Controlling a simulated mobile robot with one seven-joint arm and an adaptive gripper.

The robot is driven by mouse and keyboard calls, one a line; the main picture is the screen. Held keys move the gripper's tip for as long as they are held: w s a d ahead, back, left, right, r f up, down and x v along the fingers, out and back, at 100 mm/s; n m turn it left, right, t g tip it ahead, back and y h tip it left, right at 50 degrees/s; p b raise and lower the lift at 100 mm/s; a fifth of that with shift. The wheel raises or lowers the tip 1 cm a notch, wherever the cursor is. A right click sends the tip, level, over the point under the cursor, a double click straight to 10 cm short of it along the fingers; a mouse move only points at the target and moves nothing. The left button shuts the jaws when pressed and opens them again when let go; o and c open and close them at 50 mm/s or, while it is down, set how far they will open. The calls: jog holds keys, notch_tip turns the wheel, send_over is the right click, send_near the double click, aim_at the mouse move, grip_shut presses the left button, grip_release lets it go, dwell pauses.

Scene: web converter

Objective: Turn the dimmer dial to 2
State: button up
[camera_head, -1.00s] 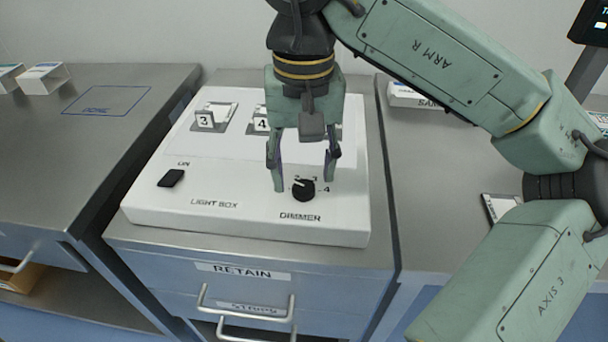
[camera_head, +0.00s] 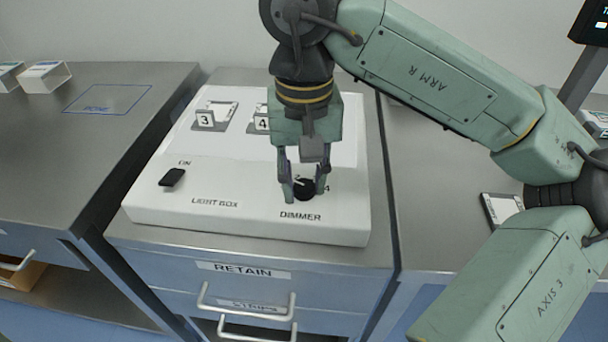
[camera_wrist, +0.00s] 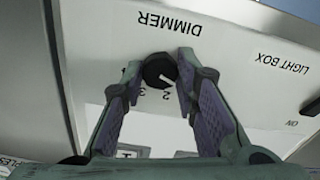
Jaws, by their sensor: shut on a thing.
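The dimmer dial (camera_head: 305,188) is a small round black knob on the front right of the white light box (camera_head: 225,215), above the word DIMMER. My gripper (camera_head: 304,191) points down with one finger on each side of the dial and is shut on it. In the wrist view, the dial (camera_wrist: 158,69) sits between the fingertips of my gripper (camera_wrist: 158,71). Its pale pointer mark aims to the lower right there, to the side of the numeral 2 away from 3. Numerals 2 and 3 show beside the dial; the numeral 1 is hidden by a finger.
A black ON switch (camera_head: 172,178) sits on the box's left front. Drawer handles (camera_head: 245,305) project below. Grey counters (camera_head: 90,130) lie on both sides.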

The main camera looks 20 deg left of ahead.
grip_shut()
jog(key=shift+f+m, duration=0.1)
jog(key=shift+m, duration=0.2)
jog(key=m+b, duration=0.2)
jog(key=m, duration=0.1)
jog(key=m+b, duration=0.2)
jog(key=m, duration=0.3)
dwell(0.5)
jog(key=o, duration=0.8)
grip_release()
jog(key=shift+c, duration=0.2)
